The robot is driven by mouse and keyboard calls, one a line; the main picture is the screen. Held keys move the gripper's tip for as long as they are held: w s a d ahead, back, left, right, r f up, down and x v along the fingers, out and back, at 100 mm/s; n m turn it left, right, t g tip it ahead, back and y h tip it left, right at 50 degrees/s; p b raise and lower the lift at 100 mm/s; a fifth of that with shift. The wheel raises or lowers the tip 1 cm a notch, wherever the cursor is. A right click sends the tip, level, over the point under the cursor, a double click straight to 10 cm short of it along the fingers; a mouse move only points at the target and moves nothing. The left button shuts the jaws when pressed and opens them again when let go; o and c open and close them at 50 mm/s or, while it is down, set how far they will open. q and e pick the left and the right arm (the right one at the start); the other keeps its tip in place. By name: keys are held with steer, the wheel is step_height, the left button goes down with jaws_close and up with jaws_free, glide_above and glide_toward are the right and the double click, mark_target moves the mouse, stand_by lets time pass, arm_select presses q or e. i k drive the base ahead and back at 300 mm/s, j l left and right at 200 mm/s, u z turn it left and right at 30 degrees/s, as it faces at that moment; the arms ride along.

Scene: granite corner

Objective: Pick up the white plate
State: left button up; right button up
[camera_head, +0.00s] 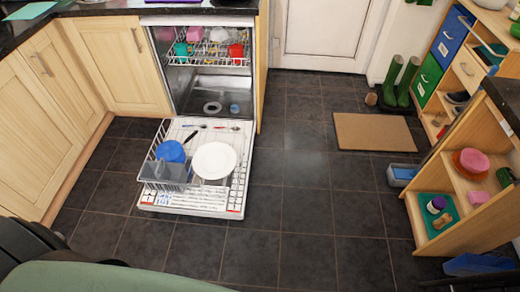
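The white plate (214,160) lies on the pulled-out lower rack of an open dishwasher (232,209), at the left of the middle in the head view. It shows as a full, nearly face-up disc. A blue round dish (171,151) is in the rack just left of it, above a grey cutlery basket (164,172). Neither of my grippers can be made out in this view. Nothing is seen touching the plate from above.
The dishwasher's upper rack (212,58) holds coloured cups. Wooden cabinets (45,105) stand left, and a shelf unit (464,196) stands right. A brown mat (374,132) and green boots (400,82) are near the door. The tiled floor right of the dishwasher is clear.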

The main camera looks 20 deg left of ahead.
mark_target(216, 160)
steer(key=i+l+z, duration=0.25)
steer(key=i, duration=0.25)
steer(key=i+l+z, duration=0.2)
steer(key=i, duration=0.3)
steer(key=i+u, duration=0.25)
steer(key=u, duration=0.15)
steer(key=i+u, duration=0.35)
steer(key=i+l+u, duration=0.15)
steer(key=u, duration=0.25)
